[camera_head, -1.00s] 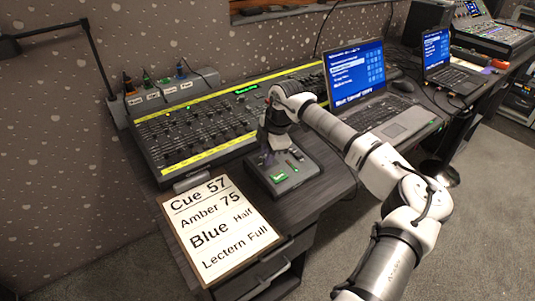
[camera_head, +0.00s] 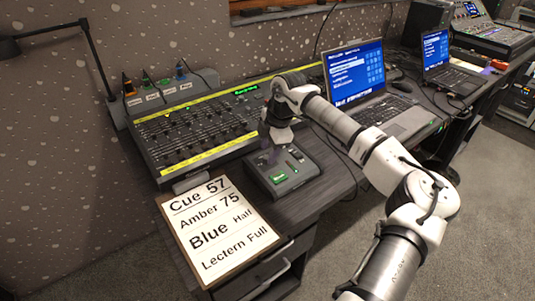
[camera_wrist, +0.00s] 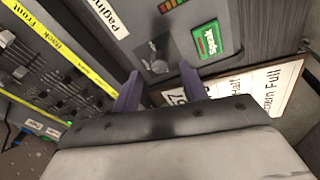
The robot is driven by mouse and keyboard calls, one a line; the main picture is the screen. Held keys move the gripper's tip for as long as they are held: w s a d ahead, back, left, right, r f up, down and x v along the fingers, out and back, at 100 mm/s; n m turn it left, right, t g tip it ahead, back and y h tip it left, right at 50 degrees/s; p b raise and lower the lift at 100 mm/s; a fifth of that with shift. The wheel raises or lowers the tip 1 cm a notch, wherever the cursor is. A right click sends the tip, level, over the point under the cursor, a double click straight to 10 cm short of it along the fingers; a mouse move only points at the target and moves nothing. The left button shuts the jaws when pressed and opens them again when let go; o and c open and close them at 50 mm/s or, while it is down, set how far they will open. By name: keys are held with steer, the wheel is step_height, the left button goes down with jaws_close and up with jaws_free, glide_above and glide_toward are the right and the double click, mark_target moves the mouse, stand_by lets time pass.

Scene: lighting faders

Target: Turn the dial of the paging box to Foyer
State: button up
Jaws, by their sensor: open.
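The paging box (camera_head: 290,183) is a small dark grey box on the desk, in front of the fader console and right of the clipboard. In the wrist view its top (camera_wrist: 180,66) shows part of a white "Paging" label, a row of small coloured lights and a green button. A grey dial (camera_wrist: 158,67) lies just past my fingertips, roughly between them. I cannot read where it points or any position names. My gripper (camera_head: 266,154) is over the box's left part, pointing down. In the wrist view its two purple fingers (camera_wrist: 162,80) are apart with nothing held between them.
The fader console (camera_head: 200,130) with yellow strips stands close behind the box. A clipboard (camera_head: 217,226) with printed cues lies left of the box. A laptop (camera_head: 355,72) stands at the right. Free desk surface lies right of the box.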

steer(key=b+v, duration=0.1)
steer(key=v, duration=1)
steer(key=shift+r, duration=0.25)
